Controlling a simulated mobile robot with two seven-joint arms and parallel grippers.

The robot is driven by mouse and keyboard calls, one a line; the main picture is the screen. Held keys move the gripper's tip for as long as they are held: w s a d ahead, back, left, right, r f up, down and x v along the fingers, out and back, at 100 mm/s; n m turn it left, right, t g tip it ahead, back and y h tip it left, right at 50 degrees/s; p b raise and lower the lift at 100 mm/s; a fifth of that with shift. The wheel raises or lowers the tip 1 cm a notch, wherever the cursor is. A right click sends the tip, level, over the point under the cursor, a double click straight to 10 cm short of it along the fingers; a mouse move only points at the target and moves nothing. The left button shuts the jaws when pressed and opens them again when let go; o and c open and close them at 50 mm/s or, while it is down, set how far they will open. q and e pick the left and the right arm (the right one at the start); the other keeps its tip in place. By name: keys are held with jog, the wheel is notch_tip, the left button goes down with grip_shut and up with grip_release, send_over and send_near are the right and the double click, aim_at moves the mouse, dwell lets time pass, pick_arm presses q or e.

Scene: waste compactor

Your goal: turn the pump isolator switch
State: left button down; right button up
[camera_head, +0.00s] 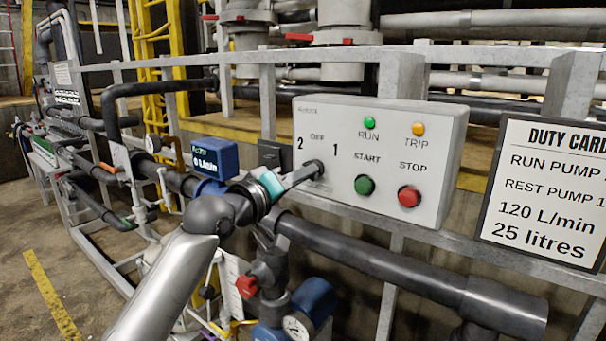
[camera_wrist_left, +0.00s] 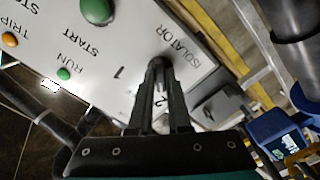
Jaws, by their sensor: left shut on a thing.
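The pump isolator switch (camera_head: 320,167) is a small dark knob at the left of a pale grey control box (camera_head: 440,151), below the marks 2, OFF and 1. My left gripper (camera_head: 306,174) reaches it from the left, with its fingers shut on the knob. In the left wrist view the two dark fingers (camera_wrist_left: 158,90) close around the knob (camera_wrist_left: 158,62), near the word ISOLATOR and between the marks 1 and 2. The fingers cover most of the knob, so I cannot tell which mark it points to. My right gripper is not in view.
The box also carries a green START button (camera_head: 364,185), a red STOP button (camera_head: 409,196) and two lamps. A duty card (camera_head: 545,190) hangs at the right. A blue flow meter (camera_head: 209,158) stands left of the box. A thick dark pipe (camera_head: 400,270) runs below.

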pick_arm(q)
jog(key=m+p, duration=0.4)
jog(key=m, duration=0.5)
jog(key=shift+a, duration=0.1)
dwell(0.5)
jog(key=c, duration=0.9)
grip_release()
jog(key=shift+o, duration=0.2)
jog(key=shift+s, duration=0.1)
jog(key=b+v, duration=0.1)
jog(key=v, duration=1.4)
